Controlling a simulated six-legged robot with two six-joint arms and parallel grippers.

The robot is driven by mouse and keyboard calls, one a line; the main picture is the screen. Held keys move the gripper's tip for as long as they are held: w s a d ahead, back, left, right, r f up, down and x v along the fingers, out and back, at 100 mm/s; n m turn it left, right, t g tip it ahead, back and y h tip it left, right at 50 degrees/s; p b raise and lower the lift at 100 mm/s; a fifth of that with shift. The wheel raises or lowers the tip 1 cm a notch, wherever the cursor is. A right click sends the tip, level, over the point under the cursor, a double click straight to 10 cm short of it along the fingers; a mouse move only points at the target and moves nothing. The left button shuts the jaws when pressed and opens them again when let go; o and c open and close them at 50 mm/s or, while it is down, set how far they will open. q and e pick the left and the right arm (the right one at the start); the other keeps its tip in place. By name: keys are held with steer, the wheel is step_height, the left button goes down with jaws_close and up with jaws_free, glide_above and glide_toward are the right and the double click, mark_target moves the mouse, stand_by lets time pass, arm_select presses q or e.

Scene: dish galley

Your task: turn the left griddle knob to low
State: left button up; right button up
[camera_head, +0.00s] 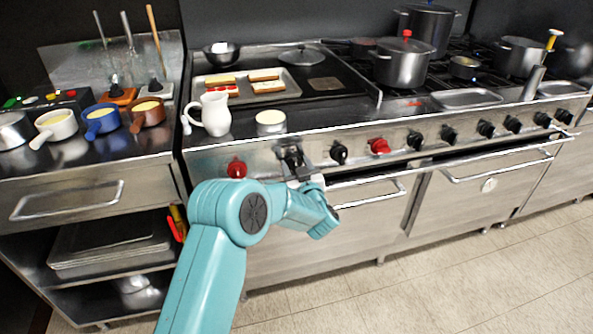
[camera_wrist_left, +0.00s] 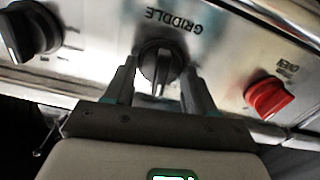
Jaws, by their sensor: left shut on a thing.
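The left griddle knob is a round dark knob with a raised grip, on the steel front panel under the word GRIDDLE. In the left wrist view the knob (camera_wrist_left: 159,62) sits between the two fingers of my left gripper (camera_wrist_left: 160,84), its grip ridge running nearly straight up and down in that picture. In the head view my left gripper (camera_head: 293,164) is at the panel, shut on this knob and mostly hiding it. The knob's setting marks cannot be read. My right gripper is not in view.
A red oven knob (camera_head: 236,167) is left of my gripper, a black knob (camera_head: 339,153) and another red knob (camera_head: 379,146) right. Above are a white pitcher (camera_head: 212,113), a round tub (camera_head: 270,122) and a food tray (camera_head: 262,86). An oven handle (camera_head: 372,199) runs below.

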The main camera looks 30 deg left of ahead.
arm_select(q)
steer(key=shift+s+n+b, duration=0.1)
steer(key=shift+n+b, duration=2.7)
steer(key=shift+b, duration=0.4)
steer(key=o, duration=1)
steer(key=v, duration=1.6)
steer(key=shift+s+p, duration=0.15)
steer(key=shift+p, duration=0.25)
